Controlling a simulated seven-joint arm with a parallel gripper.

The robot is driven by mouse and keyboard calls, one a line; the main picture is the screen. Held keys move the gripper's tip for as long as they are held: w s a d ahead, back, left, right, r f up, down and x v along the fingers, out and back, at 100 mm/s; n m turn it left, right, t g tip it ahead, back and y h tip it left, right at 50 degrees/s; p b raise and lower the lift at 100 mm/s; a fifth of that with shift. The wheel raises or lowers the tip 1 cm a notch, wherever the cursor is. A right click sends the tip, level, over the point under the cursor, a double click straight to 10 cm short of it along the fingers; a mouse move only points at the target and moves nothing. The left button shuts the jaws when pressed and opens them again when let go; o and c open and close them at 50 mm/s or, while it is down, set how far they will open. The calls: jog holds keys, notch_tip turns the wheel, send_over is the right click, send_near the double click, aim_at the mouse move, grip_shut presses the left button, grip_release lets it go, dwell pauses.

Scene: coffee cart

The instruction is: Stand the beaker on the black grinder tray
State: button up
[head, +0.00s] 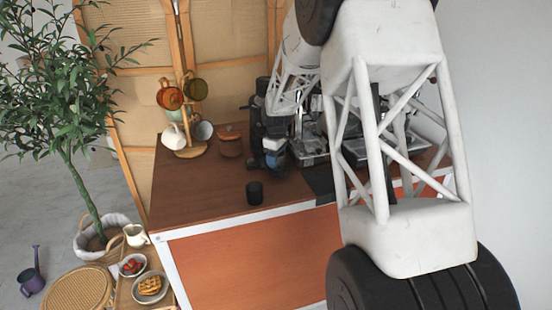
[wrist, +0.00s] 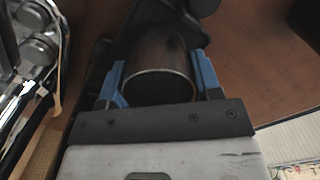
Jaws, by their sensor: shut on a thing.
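The beaker is a dark metallic cylinder (wrist: 160,62) between the two blue fingers of my gripper (wrist: 160,78) in the wrist view. The fingers are shut on its sides, and its round rim faces the camera. In the head view my gripper (head: 273,146) is at the black grinder (head: 261,95), near the back of the brown counter. The beaker is hard to pick out there against the dark parts. The grinder tray is mostly hidden by the gripper and beaker; I cannot tell whether the beaker touches it.
A small black cup (head: 254,193) stands on the counter (head: 195,190) in front of the grinder. A brown lidded pot (head: 231,146) and a mug tree (head: 190,151) stand left. The coffee machine (head: 312,147) is right, partly behind my arm. The counter's front left is clear.

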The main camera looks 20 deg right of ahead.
jog(key=shift+f, duration=0.2)
jog(key=o, duration=1)
jog(key=shift+o, duration=0.2)
jog(key=shift+r, duration=0.2)
notch_tip(320, 180, up, 12)
dwell(0.5)
